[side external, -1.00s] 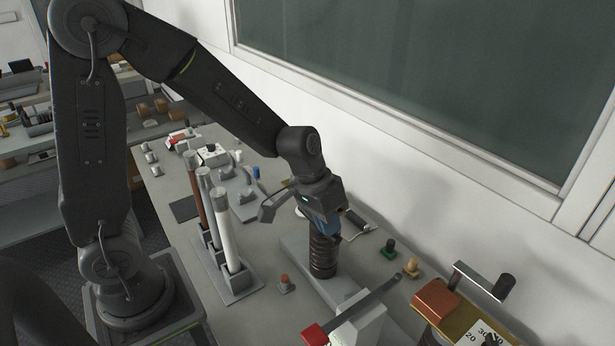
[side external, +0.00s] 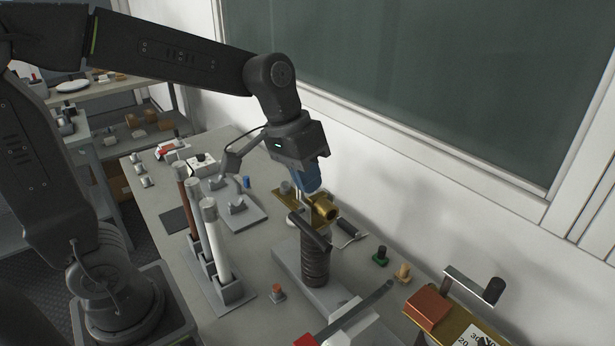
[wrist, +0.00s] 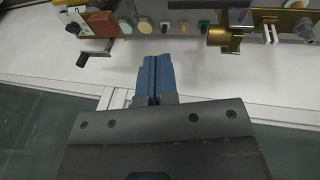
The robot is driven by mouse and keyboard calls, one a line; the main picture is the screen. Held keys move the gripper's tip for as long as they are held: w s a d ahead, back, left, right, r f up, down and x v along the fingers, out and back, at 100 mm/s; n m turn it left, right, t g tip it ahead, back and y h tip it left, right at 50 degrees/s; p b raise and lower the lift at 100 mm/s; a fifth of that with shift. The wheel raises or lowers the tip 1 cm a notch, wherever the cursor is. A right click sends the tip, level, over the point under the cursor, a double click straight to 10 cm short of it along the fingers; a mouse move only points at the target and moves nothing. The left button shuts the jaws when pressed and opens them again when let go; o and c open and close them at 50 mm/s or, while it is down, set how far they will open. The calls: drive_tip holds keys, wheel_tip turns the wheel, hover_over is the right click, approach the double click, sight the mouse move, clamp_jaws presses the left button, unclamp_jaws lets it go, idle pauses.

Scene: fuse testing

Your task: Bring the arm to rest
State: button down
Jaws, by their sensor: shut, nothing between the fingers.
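My gripper (side external: 312,189) has blue fingers pressed together with nothing between them.
Three upright rods in a grey rack (side external: 238,292) stand to the left. Green (side external: 380,257) and tan (side external: 403,272) buttons line the bench's right side. A brass-topped box with a crank handle (side external: 494,290) stands at right. The chalkboard wall (side external: 430,90) is close behind.

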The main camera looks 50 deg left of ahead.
drive_tip(key=s+a+t+y, duration=0.2)
drive_tip(key=s+a+t, duration=0.1)
drive_tip(key=s, duration=0.9)
drive_tip(key=shift+s+a+r+y, duration=0.25)
drive_tip(key=shift+a+y, duration=0.15)
drive_tip(key=shift+a, duration=0.45)
drive_tip(key=shift+w, duration=0.1)
idle(0.3)
